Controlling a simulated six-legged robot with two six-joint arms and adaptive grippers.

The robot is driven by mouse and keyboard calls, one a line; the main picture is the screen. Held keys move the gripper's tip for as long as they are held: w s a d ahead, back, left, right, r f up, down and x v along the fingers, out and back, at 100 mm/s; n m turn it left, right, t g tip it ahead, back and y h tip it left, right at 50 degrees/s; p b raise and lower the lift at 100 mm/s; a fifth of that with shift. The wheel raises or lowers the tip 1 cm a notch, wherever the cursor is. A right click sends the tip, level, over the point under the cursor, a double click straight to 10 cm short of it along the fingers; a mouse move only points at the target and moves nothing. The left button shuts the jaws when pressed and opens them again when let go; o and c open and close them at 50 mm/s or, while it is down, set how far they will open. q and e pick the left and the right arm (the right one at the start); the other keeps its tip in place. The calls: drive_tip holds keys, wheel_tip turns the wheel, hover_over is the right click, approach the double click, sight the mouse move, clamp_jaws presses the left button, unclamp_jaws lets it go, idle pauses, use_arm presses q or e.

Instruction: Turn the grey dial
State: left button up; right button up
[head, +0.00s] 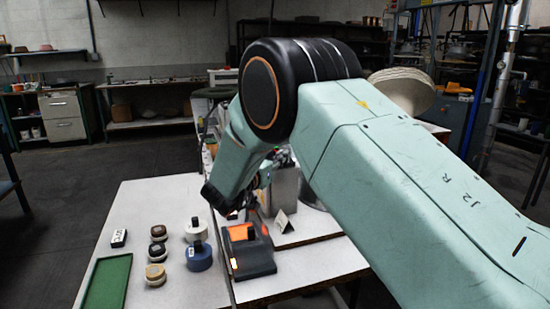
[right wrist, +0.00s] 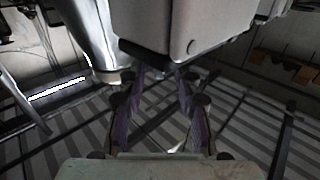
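I cannot make out a grey dial for certain in either view. A grey metal box (head: 285,190) stands on the right-hand table, partly hidden behind my right arm in the head view. In the right wrist view a pale grey box-like body (right wrist: 185,25), with a small round mark on its face, hangs over the fingertips. My right gripper (right wrist: 160,90) is open, with its two purple-padded fingers apart and nothing seen between them. In the head view, my right arm hides most of the gripper. My left gripper is not in view.
An orange-and-black device (head: 250,257) sits at the table's near side, with a small white card (head: 284,222) behind it. A blue roll (head: 199,258), several other rolls and a green tray (head: 106,282) lie on the left table. A shiny metal cylinder (right wrist: 95,35) stands left of the gripper.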

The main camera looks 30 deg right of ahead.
drive_tip(key=shift+d, duration=0.1)
drive_tip(key=shift+w+d+f, duration=0.1)
drive_tip(key=shift+d+f, duration=0.05)
drive_tip(key=shift+f, duration=0.05)
drive_tip(key=shift+c, duration=0.6)
clamp_jaws()
drive_tip(key=shift+r+t, duration=0.1)
drive_tip(key=shift+t, duration=0.2)
drive_tip(key=shift+s+d+n+t+y+p, duration=0.1)
drive_tip(key=shift+s+n+t+y+p, duration=0.05)
drive_tip(key=shift+n+t+y+p, duration=0.4)
drive_tip(key=shift+s+d+n+t+y+p, duration=0.15)
drive_tip(key=shift+n+t+y+p, duration=0.15)
drive_tip(key=shift+n+t+y, duration=0.3)
drive_tip(key=shift+s+d+n+t+y+p, duration=0.1)
drive_tip(key=shift+n+t+y+p, duration=0.3)
drive_tip(key=shift+n+t+y, duration=0.6)
drive_tip(key=shift+s+d+n+t+y+p, duration=0.1)
drive_tip(key=shift+n+t+y+p, duration=0.25)
drive_tip(key=shift+n+t+y, duration=0.55)
drive_tip(key=shift+y, duration=0.45)
